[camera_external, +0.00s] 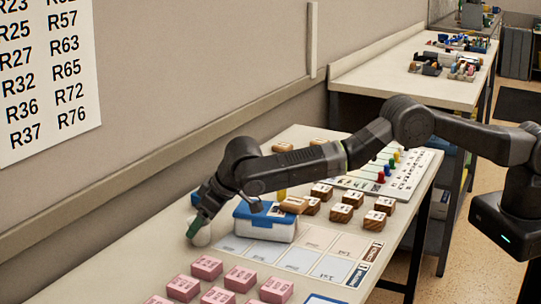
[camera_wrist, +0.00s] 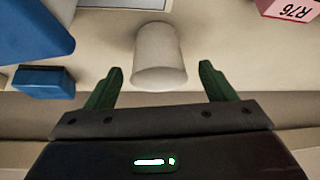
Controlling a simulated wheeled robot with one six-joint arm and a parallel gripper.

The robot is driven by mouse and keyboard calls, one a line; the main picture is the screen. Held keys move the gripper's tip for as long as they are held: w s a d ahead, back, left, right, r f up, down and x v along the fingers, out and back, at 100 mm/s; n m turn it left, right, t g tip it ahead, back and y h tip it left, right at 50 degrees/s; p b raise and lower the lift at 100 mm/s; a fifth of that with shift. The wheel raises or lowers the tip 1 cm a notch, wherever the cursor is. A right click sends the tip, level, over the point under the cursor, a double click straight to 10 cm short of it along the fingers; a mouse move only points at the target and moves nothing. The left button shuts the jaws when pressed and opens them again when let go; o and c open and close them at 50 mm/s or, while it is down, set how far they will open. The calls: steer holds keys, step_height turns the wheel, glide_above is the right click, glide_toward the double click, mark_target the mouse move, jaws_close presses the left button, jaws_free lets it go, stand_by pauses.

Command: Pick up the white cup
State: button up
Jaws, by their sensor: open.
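The white cup (camera_wrist: 159,55) stands on the table at the top middle of the wrist view, ahead of and between my two green fingertips. In the external view the cup (camera_external: 201,233) is at the table's wall side, left of a blue-lidded box, partly hidden by my gripper. My gripper (camera_wrist: 158,88) is open and empty, with a finger on each side of the cup's line. In the external view my gripper (camera_external: 198,224) reaches down over the cup. The frames do not clearly show whether the fingers touch it.
The blue-lidded white box (camera_external: 265,230) stands right beside the cup. A small blue block (camera_wrist: 43,82) also lies near my left finger. Pink labelled blocks (camera_external: 240,278) stand in front, wooden blocks (camera_external: 341,212) farther right. The wall (camera_external: 100,190) runs close along the table's left edge.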

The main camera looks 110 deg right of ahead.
steer(key=c, duration=1)
steer(key=shift+c, duration=0.2)
